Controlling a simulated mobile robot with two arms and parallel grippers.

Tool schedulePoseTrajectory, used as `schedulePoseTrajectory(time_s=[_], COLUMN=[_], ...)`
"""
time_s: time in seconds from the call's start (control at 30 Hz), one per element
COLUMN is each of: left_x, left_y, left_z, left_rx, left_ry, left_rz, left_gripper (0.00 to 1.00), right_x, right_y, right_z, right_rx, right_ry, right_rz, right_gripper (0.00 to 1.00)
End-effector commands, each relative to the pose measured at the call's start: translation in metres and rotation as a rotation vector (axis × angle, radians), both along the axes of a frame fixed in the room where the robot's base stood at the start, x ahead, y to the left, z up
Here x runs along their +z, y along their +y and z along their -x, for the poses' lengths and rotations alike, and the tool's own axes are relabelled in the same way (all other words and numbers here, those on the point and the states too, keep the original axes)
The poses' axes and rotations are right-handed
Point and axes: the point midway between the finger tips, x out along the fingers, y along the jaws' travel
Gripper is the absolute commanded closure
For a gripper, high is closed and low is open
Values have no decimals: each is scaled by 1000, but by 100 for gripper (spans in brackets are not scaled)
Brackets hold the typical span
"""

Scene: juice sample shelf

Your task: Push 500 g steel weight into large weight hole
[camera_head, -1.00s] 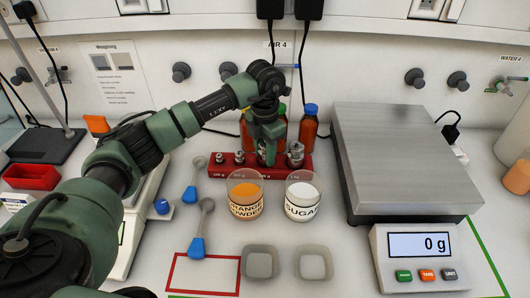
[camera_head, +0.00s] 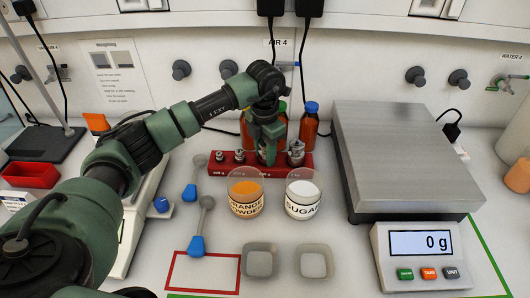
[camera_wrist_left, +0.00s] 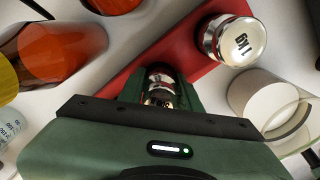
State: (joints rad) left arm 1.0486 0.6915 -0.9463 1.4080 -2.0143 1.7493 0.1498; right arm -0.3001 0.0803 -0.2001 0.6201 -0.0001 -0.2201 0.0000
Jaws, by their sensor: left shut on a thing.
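The red weight block (camera_head: 229,171) stands behind the two beakers, with steel weights in a row on it. My left gripper (camera_head: 268,158) points down over the block, between the small weights on the left and the large weight (camera_head: 296,152) at the right end. In the left wrist view the gripper (camera_wrist_left: 160,92) is shut on a shiny steel weight (camera_wrist_left: 161,80), close to the red block (camera_wrist_left: 190,62). The large weight is marked 1KG there (camera_wrist_left: 240,40). The held weight's lower end and its hole are hidden. My right gripper is not in view.
Beakers of orange powder (camera_head: 246,195) and sugar (camera_head: 302,196) stand just in front of the block. Brown bottles (camera_head: 310,124) stand behind it. A large scale (camera_head: 400,150) reading 0 g is at the right. Spoons (camera_head: 196,241) lie at the left front.

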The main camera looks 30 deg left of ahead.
Motion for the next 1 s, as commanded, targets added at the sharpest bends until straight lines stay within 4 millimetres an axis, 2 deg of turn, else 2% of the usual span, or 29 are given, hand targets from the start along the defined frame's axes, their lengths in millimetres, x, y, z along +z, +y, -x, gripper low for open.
schedulePoseTrajectory(time_s=[0.53, 0.57, 0.63, 0.67, 1.0], left_x=[9, 9, 10, 9, 10], left_y=[0, 0, 0, 0, 0], left_z=[2, 1, 1, 1, 2], left_rx=[-1, -1, -1, -1, -1], left_ry=[5, 5, 5, 5, 6], left_rz=[0, 0, -1, -1, -1], left_gripper=[100, 64, 44, 41, 41], right_x=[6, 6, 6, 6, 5], right_y=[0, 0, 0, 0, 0], right_z=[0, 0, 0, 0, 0], right_rx=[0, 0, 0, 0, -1], right_ry=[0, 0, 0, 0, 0], right_rz=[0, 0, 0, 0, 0], right_gripper=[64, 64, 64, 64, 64])
